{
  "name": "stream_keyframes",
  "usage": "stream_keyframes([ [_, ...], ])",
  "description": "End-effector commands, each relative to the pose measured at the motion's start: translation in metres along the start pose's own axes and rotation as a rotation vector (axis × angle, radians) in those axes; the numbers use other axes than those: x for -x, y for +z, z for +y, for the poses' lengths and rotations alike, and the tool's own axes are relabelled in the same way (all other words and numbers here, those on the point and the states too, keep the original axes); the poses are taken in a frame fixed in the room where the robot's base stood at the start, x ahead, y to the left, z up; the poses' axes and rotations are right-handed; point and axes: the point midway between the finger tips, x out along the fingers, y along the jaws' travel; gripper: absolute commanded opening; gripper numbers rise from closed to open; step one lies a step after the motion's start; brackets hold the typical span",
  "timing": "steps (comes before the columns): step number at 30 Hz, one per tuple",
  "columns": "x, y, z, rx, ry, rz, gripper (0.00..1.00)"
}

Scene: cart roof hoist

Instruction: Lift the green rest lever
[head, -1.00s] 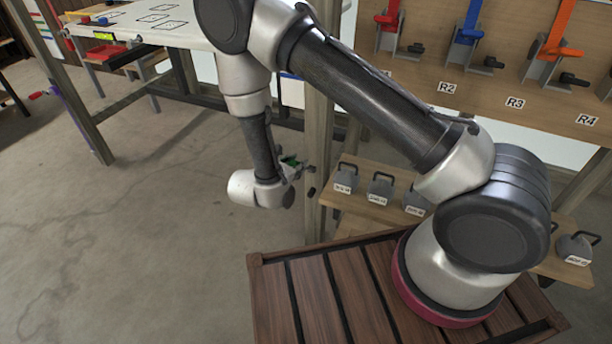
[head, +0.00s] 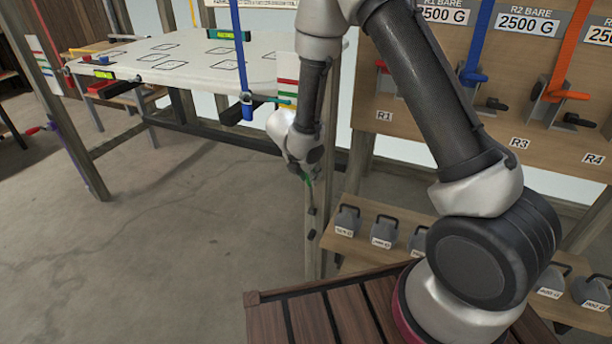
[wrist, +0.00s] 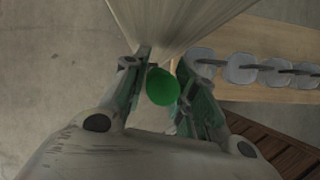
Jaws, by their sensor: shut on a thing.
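The green rest lever shows in the wrist view as a round green end (wrist: 163,87) between the two fingers of my gripper (wrist: 161,72). My gripper is shut on it. In the head view my gripper (head: 307,172) points downward at the front of a wooden post, and a small piece of green (head: 309,183) shows at its fingertips. The rest of the lever and its mount are mostly hidden by the fingers. A small dark part (head: 312,210) sits on the post just below.
A white table (head: 170,55) with outlined squares stands at the back left, with a blue strap (head: 237,30) hanging in front. Grey weights (head: 385,230) stand on a low wooden shelf right of the post. A board (head: 480,130) with straps stands behind. Floor at left is clear.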

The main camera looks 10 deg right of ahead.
Motion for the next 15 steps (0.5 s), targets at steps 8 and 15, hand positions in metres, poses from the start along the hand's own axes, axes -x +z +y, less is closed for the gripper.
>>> stream_keyframes([
  [8, -0.0004, 0.0009, -0.002, 0.0, -0.004, 0.014, 0.0],
  [15, -0.0006, 0.0007, -0.0021, 0.0, -0.004, 0.013, 0.33],
])
